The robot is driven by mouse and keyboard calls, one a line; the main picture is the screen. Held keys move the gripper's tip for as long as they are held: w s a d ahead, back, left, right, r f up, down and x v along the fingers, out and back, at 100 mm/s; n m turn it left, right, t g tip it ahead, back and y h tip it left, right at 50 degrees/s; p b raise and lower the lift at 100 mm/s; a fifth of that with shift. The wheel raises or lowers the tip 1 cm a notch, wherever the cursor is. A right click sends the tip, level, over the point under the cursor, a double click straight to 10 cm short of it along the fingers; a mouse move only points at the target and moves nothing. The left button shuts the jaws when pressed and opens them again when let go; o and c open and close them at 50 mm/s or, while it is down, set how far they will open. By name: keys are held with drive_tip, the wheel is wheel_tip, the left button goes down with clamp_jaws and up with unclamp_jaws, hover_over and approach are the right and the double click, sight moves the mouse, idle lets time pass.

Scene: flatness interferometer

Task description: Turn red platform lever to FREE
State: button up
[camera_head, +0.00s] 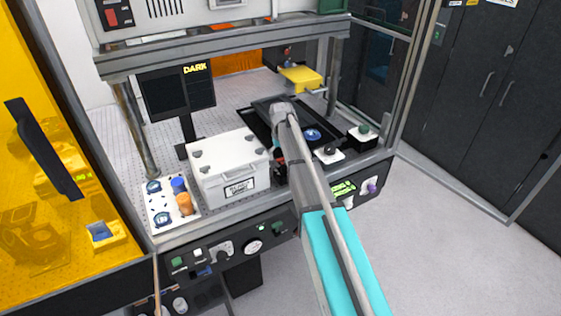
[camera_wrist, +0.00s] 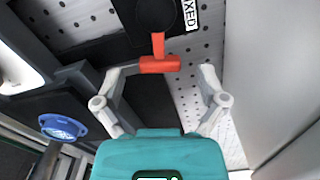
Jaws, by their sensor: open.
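In the wrist view the red lever (camera_wrist: 160,64) is a T shape, with a thin stem reaching up toward a dark round part and a wider crossbar nearer me. My gripper (camera_wrist: 160,76) is open, one grey finger on each side of the crossbar. No FREE label shows. In the head view my own arm covers the lever area, and the fingers cannot be made out.
A white box (camera_head: 228,172) stands left of my arm, beside a white tray (camera_head: 160,222) holding bottles. A blue disc (camera_head: 312,134) lies right of my arm and shows in the wrist view (camera_wrist: 63,127). A yellow platform (camera_head: 301,78) is farther back. A monitor (camera_head: 175,92) reads "DARK".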

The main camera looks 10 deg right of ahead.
drive_tip(key=shift+f, duration=0.4)
drive_tip(key=c, duration=1.2)
